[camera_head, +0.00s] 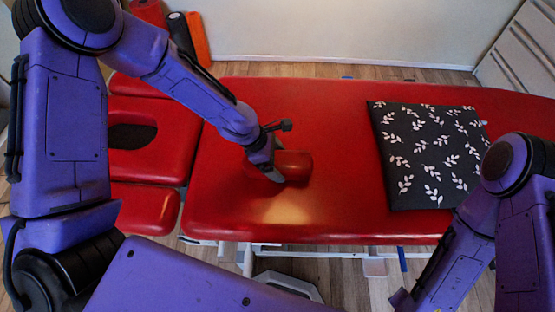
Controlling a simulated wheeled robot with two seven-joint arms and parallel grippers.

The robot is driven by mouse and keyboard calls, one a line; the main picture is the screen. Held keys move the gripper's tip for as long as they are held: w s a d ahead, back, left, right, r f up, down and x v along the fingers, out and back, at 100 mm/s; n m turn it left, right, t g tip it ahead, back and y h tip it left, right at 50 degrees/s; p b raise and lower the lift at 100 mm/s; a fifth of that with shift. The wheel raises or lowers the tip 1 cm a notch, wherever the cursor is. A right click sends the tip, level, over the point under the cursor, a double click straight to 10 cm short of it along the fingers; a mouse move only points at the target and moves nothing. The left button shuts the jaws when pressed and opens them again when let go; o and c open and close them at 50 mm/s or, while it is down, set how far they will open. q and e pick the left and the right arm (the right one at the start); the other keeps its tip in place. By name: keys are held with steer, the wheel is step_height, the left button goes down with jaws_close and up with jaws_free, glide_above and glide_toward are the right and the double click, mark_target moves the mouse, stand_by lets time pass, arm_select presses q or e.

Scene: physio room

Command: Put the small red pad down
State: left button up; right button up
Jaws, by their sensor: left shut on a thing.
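The small red pad (294,165) is a rounded red block over the left part of the red treatment table (330,120). The gripper hides part of the pad. My right arm shows at the lower right, but its gripper fingers cannot be made out.
A black cushion with white leaf print (428,150) lies on the right part of the table. The headrest section with a dark face hole (132,136) is at the left. Rolled mats (182,36) stand behind. The table's middle is clear.

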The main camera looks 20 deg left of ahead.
arm_select(q)
steer(key=o, duration=0.8)
steer(key=p+v, duration=0.2)
steer(key=v, duration=1)
steer(key=shift+r, duration=0.15)
